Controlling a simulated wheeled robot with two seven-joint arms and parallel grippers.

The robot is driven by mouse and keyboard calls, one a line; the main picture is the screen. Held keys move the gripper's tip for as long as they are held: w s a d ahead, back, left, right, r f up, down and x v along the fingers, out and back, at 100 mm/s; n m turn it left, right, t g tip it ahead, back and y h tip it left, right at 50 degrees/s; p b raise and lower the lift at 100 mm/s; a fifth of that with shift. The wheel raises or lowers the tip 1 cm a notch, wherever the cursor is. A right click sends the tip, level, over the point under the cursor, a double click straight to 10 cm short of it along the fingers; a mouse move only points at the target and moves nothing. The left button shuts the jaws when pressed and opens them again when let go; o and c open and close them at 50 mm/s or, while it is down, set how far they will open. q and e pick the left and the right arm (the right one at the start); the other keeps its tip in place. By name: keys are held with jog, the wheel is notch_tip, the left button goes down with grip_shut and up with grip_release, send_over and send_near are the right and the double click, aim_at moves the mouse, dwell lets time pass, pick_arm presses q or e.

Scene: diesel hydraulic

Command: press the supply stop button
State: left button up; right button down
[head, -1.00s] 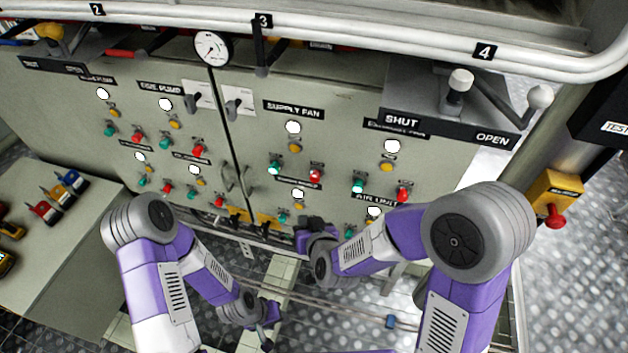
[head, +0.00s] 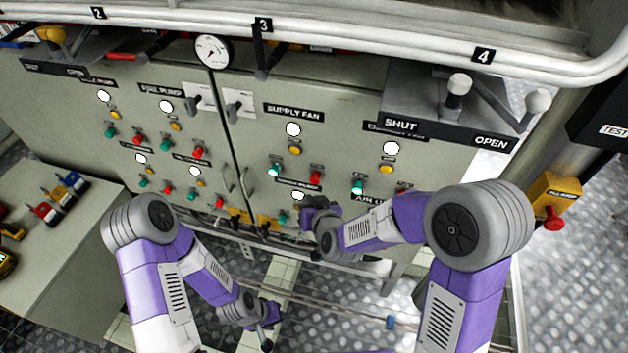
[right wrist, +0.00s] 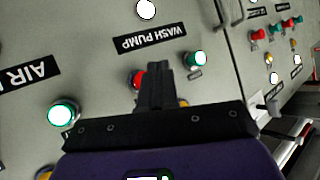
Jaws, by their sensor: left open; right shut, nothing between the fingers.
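The supply fan panel section has a black SUPPLY FAN label (head: 293,110). Below it are a lit green button (head: 274,170) and a red stop button (head: 316,178). My right gripper (head: 313,203) is shut and empty, just below the red button in the head view. In the right wrist view, its fingers (right wrist: 157,68) partly cover the red button (right wrist: 138,79), which shows at their left. The green button (right wrist: 197,59) is to their right. I cannot tell whether the fingertips touch the red button. My left gripper (head: 268,340) is open and low, away from the panel.
The WASH PUMP label (right wrist: 150,38) lies just beyond the fingers. Another green button (right wrist: 62,113) is at the left. Cabinet handles (head: 228,180) and levers (head: 456,90) stick out. A yellow box with a red knob (head: 554,218) stands at the right.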

jog(key=shift+w+d+b, duration=0.15)
jog(key=shift+w+d, duration=0.1)
jog(key=shift+w, duration=0.45)
jog(key=shift+w+d+b, duration=0.15)
jog(key=shift+w+d, duration=0.05)
jog(key=shift+w, duration=0.5)
dwell(1.0)
jog(key=shift+w+d, duration=0.15)
jog(key=shift+w, duration=0.25)
jog(key=shift+w+d+b, duration=0.15)
jog(key=shift+w+b, duration=0.2)
jog(key=shift+w, duration=0.15)
dwell(0.6)
dwell(0.4)
jog(key=shift+s+a, duration=0.25)
jog(key=shift+s, duration=0.65)
jog(key=shift+s+a, duration=0.25)
jog(key=shift+s, duration=0.55)
jog(key=shift+s+a, duration=0.3)
jog(key=shift+s, duration=0.5)
jog(key=shift+s+a, duration=0.25)
jog(key=shift+s, duration=0.55)
